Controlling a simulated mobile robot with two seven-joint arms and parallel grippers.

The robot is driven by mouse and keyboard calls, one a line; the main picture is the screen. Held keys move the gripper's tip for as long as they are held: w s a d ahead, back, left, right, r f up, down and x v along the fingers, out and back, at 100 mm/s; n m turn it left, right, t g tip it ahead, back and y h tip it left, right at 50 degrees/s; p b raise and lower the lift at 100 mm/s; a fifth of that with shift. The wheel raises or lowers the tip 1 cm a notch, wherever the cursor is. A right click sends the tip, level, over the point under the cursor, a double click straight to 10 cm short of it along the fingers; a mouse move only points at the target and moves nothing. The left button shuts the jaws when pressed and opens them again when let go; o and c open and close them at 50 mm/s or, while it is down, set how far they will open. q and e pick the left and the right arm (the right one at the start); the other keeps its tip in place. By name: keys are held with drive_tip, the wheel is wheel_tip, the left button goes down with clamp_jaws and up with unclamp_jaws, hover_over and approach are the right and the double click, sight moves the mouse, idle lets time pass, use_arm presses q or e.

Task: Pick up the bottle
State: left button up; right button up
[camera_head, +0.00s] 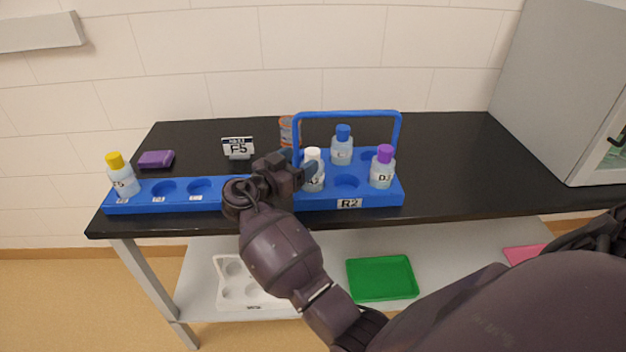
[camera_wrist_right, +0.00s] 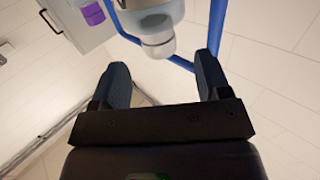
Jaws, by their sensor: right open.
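A white-capped bottle (camera_head: 313,177) stands in a blue carrier (camera_head: 385,196) with a tall handle, labelled R2. Its label is partly hidden. A blue-capped bottle (camera_head: 342,150) and a purple-capped bottle (camera_head: 383,172) stand in the same carrier. A yellow-capped bottle (camera_head: 122,182) stands at the left end of a long blue rack (camera_head: 140,207). My right gripper (camera_head: 300,163) is open, just left of the white-capped bottle. In the right wrist view, a bottle with a pale cap (camera_wrist_right: 157,46) lies just beyond the open fingertips (camera_wrist_right: 161,72). My left gripper is out of view.
A purple block (camera_head: 156,159), an F5 sign (camera_head: 238,147) and an orange-labelled can (camera_head: 289,131) stand on the black table. A grey cabinet (camera_head: 560,90) stands at the right. A white rack (camera_head: 228,291) and green tray (camera_head: 382,296) are on the lower shelf.

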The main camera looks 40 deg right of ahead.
sight(307, 157)
drive_tip(key=shift+f+p+x, duration=0.2)
drive_tip(key=shift+p+x, duration=0.25)
drive_tip(key=shift+x, duration=2.1)
clamp_jaws()
